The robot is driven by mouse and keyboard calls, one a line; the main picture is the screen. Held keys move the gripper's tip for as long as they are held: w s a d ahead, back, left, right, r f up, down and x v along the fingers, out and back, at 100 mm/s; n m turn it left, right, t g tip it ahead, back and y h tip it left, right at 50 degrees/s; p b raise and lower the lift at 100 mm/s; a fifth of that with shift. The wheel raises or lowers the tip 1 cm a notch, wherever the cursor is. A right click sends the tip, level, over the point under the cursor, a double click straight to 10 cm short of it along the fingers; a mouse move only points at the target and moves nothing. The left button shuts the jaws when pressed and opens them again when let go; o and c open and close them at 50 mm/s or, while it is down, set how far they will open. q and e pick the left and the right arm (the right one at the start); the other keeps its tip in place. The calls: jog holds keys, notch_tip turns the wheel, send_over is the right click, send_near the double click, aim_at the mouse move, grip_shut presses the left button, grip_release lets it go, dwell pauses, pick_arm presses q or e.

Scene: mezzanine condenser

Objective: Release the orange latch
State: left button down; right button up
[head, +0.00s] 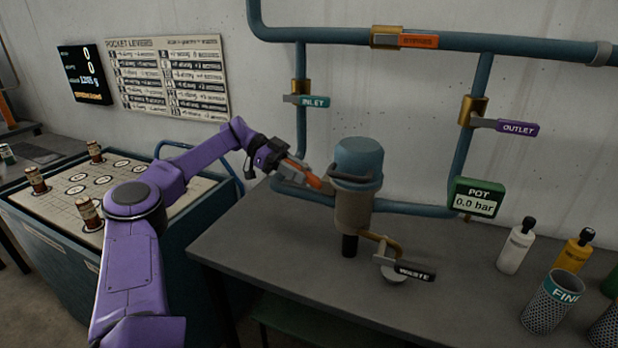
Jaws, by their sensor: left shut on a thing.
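The orange latch (313,181) is on the left side of the pot (354,205), a grey-tan cylinder with a blue lid (358,158). My left gripper (294,172) reaches in from the left at the height of the pot's rim and is shut on the orange latch. The fingers partly cover the latch, so its inner end is hard to see. The lid sits on the pot. My right gripper is out of view.
Blue pipes with inlet (313,101), bypass (418,41) and outlet (517,128) levers surround the pot. A waste lever (408,270) sticks out below it. A pot gauge (478,200) reads 0.0 bar. Bottles (515,247) and a perforated basket (550,303) stand right. The bench front is clear.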

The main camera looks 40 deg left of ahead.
pick_arm(q)
jog(key=shift+f+h+b, duration=0.25)
jog(key=shift+h+b, duration=0.1)
jog(key=shift+h, duration=0.05)
jog(key=c, duration=1)
grip_release()
jog(key=shift+o, duration=0.2)
jog(key=shift+a+r, duration=0.1)
